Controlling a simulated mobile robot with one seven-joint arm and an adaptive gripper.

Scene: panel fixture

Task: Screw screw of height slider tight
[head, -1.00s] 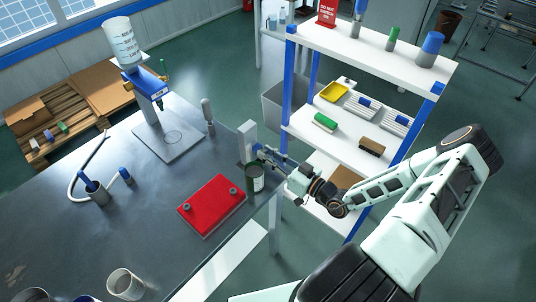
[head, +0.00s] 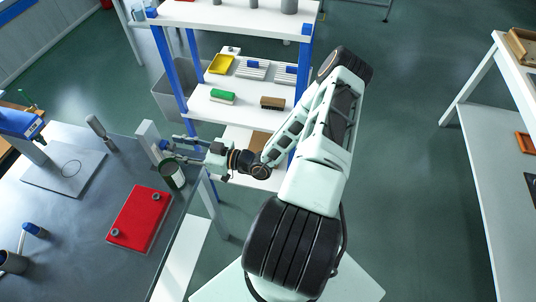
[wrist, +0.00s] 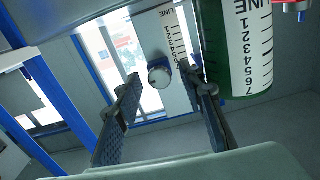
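The height slider's pale upright post (head: 148,134) stands at the table's right edge, with the blue slider (head: 163,145) on its side. In the wrist view, the post (wrist: 152,30) carries a printed scale, and a round whitish screw knob (wrist: 159,76) sticks out from the blue part. My gripper (head: 182,143) is level with the slider, to the right of the post. In the wrist view, my gripper's two dark fingers (wrist: 165,100) are spread apart.
A dark green can (head: 173,174) stands close by the post; its scaled side (wrist: 240,50) shows right of the fingers. A red panel (head: 141,219) lies on the metal table (head: 75,250). A white shelf rack (head: 235,108) stands behind my arm.

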